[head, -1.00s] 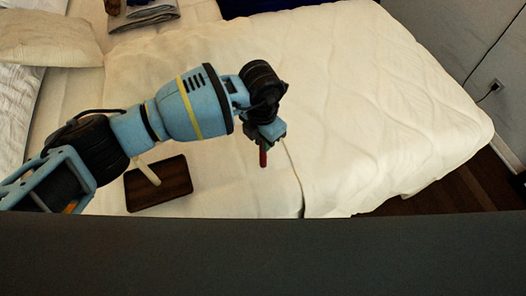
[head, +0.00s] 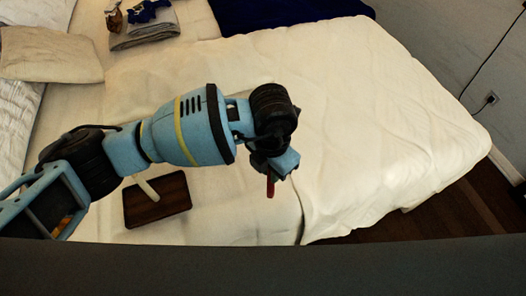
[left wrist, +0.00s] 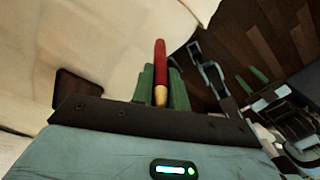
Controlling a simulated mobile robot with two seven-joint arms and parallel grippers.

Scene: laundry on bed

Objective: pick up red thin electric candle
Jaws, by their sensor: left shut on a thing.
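The red thin electric candle (head: 270,187) shows below my left gripper (head: 268,171) in the head view, over the near part of the bed. In the left wrist view the candle (left wrist: 160,65) is red with a gold-coloured end. It stands between the green fingers of my left gripper (left wrist: 161,88), which is shut on it. The upper part of the candle in the head view is hidden by the gripper. My right gripper is not clearly seen in the head view.
Folded grey cloth (head: 146,36), a dark blue cloth (head: 285,12) and a pillow (head: 50,54) lie at the back. The white bed (head: 380,120) is clear at the right.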

